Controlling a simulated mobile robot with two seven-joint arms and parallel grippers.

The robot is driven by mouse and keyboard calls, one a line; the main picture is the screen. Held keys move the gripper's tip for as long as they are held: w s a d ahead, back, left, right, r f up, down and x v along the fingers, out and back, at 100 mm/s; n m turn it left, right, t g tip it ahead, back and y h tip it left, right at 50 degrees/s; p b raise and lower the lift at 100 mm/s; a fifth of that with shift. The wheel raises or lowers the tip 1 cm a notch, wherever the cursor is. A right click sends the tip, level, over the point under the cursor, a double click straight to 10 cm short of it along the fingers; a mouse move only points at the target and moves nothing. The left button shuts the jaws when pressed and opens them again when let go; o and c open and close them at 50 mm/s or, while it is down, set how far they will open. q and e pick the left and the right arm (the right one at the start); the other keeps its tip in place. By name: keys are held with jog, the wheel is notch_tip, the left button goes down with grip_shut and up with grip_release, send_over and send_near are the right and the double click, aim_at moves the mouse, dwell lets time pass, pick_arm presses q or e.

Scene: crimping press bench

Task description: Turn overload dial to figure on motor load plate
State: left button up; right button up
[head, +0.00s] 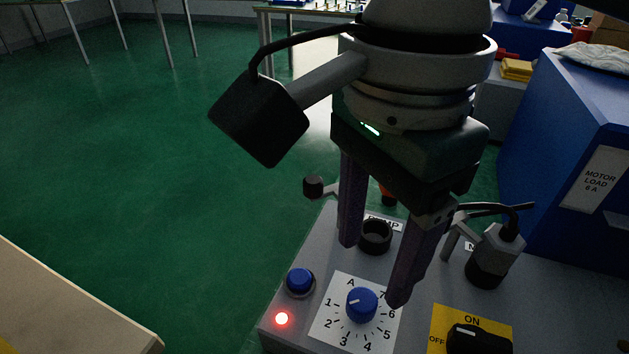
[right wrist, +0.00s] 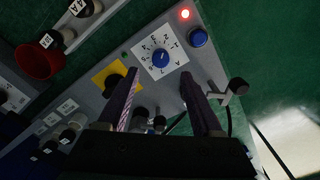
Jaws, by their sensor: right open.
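The overload dial is a blue knob (head: 362,305) on a white square scale (head: 328,337) marked A and figures from 1 to 7. It also shows in the right wrist view (right wrist: 160,59). A pale mark on the knob seems to face the left side of the scale; the exact figure is hard to read. The motor load plate (head: 599,180) on the blue housing appears to read "MOTOR LOAD 6 A". My right gripper (head: 373,272) is open and empty, pointing down above the dial, its fingers (right wrist: 158,87) apart on either side and not touching it. My left gripper is not in view.
A blue button (head: 300,281) and a lit red lamp (head: 282,319) sit left of the dial. A black switch (head: 478,340) on a yellow plate is at right. A red button (right wrist: 38,60) shows in the wrist view.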

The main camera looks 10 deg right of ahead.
aim_at(362, 299)
notch_tip(362, 299, down, 7)
jog(key=shift+r+b, duration=0.1)
jog(key=shift+b, duration=0.75)
jog(key=shift+c, duration=0.4)
grip_shut()
